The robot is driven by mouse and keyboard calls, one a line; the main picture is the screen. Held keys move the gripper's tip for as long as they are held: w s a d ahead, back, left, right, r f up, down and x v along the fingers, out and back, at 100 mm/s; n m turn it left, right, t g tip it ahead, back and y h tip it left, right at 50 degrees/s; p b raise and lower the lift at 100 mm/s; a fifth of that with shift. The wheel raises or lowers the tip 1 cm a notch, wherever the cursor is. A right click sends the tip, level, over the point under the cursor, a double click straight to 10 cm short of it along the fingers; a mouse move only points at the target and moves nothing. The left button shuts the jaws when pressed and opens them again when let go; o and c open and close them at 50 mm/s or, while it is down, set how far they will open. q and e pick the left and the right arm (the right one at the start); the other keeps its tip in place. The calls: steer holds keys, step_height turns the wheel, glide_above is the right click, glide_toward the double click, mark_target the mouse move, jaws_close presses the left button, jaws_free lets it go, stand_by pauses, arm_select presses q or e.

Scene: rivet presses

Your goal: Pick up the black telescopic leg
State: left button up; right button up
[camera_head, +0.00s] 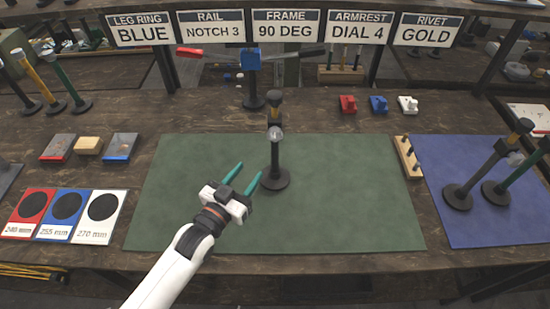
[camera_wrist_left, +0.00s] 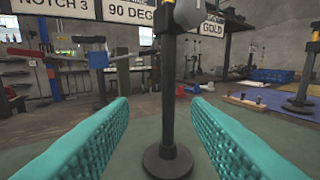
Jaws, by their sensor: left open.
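A black telescopic leg (camera_head: 275,155) stands upright on its round base on the green mat (camera_head: 345,190), a grey knob on its post. My left gripper (camera_head: 243,177) is open, its teal fingers pointing at the leg from the front left. In the left wrist view the leg (camera_wrist_left: 169,95) rises between and beyond the two open fingers (camera_wrist_left: 165,130). The fingers do not visibly touch it. My right gripper is in neither view.
A blue mat (camera_head: 480,215) at right holds more legs. A wooden holder (camera_head: 408,158) stands between the mats. Red, blue and white size cards (camera_head: 65,215) lie at left. Signs (camera_head: 285,28) hang above the back. The green mat is otherwise clear.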

mark_target(273, 148)
arm_select(q)
steer(key=x, duration=0.8)
steer(key=d+x, duration=0.1)
steer(key=x, duration=0.3)
steer(key=shift+s+d, duration=0.15)
steer(key=shift+s, duration=0.15)
steer(key=shift+s+r, duration=0.1)
steer(key=shift+c, duration=0.8)
jaws_close()
